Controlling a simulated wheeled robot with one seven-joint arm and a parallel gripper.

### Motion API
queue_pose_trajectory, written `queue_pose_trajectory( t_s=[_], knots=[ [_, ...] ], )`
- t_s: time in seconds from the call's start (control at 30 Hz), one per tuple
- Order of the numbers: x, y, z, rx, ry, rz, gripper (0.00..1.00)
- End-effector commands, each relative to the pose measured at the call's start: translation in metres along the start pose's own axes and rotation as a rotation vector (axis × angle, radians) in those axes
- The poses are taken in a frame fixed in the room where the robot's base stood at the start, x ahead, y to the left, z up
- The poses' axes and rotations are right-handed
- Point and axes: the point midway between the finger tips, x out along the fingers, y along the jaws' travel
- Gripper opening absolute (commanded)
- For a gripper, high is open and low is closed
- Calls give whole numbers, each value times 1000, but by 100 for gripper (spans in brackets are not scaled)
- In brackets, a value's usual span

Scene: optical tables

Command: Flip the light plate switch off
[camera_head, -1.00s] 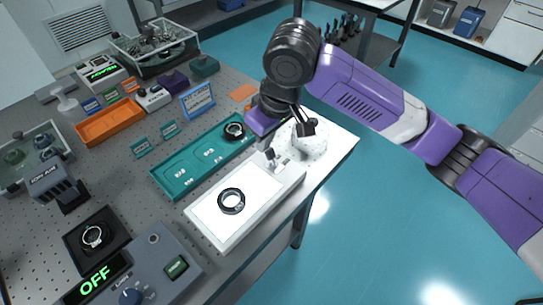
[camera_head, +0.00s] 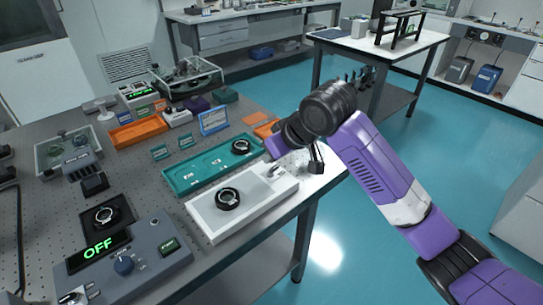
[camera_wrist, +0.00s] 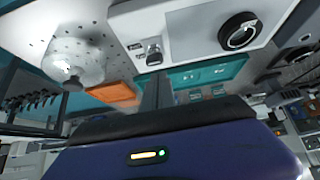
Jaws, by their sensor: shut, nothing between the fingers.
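The light plate (camera_head: 258,204) is a flat white box at the table's front edge, with a dark ring (camera_head: 228,198) on its panel. Its panel looks dull grey, not glowing, and it also shows at the top of the wrist view (camera_wrist: 203,35). The small metal toggle switch (camera_head: 274,171) sits at the plate's far right end; in the wrist view the switch (camera_wrist: 153,54) is just beyond my fingertips.
A teal tray (camera_head: 203,173) with another dark ring (camera_head: 241,146) lies behind the plate. A grey control box (camera_head: 140,265) with a green "OFF" display stands at front left. A white round object (camera_wrist: 72,62) is near the plate. Open floor lies to the right.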

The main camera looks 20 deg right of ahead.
Motion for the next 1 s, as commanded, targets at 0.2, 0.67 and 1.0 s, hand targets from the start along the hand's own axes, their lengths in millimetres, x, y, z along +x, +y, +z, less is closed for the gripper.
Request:
queue_pose_trajectory(
  t_s=[0.2,0.67,1.0],
  knots=[
    [-8,0,-6,0,0,-1,0],
    [-12,0,-9,0,-1,-1,0],
    [-18,-3,-26,0,-1,-1,0]
  ],
)
